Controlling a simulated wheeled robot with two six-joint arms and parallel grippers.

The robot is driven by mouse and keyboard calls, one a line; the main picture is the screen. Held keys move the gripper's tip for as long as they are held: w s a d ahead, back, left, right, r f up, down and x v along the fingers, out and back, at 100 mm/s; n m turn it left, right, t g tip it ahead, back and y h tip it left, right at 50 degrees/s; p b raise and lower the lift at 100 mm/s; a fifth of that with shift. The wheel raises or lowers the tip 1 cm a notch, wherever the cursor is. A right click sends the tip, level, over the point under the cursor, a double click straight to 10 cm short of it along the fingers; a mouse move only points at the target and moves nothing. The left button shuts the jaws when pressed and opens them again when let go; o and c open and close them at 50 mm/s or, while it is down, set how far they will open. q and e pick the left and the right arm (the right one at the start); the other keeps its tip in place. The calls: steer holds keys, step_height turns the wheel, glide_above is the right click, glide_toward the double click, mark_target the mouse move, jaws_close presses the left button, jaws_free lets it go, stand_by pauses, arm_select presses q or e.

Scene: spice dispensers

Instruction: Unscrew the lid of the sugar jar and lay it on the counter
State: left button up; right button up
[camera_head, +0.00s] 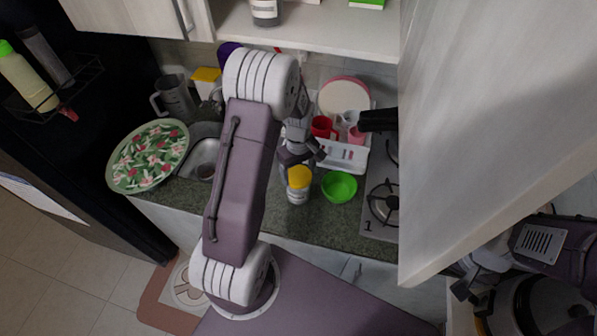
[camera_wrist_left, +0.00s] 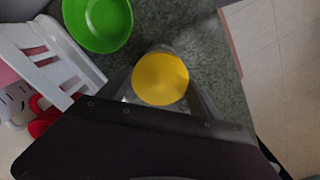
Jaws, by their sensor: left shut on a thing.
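The sugar jar (camera_head: 298,196) is a small clear and white jar with a yellow lid (camera_head: 300,177). It stands upright on the dark green counter (camera_head: 265,225). The lid is on top of the jar, and its round top shows in the left wrist view (camera_wrist_left: 160,78). My left gripper (camera_head: 302,164) comes down over the jar and is shut on the yellow lid, with a finger on either side. The wrist view looks straight down, so the jar body is mostly hidden under the lid. My right gripper (camera_head: 470,292) is at the lower right, away from the jar; its jaw opening is unclear.
A green bowl (camera_head: 339,187) stands just right of the jar. A white dish rack (camera_head: 345,156) with red cups is behind it, and the stove (camera_head: 382,205) is further right. The sink (camera_head: 203,142) and a floral plate (camera_head: 148,155) are left. Bare counter lies in front.

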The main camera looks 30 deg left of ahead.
arm_select(q)
steer(key=c, duration=0.5)
steer(key=n+p, duration=0.1)
steer(key=n, duration=0.3)
steer(key=shift+r, duration=0.2)
steer(key=n, duration=0.4)
steer(key=shift+p, duration=0.3)
steer(key=shift+f+n, duration=0.1)
steer(key=shift+n, duration=0.5)
steer(key=n, duration=0.4)
steer(key=shift+n+p, duration=0.3)
steer(key=shift+p, duration=0.1)
steer(key=n, duration=0.4)
steer(key=shift+n, duration=0.3)
steer(key=o, duration=1.3)
steer(key=shift+c, duration=0.2)
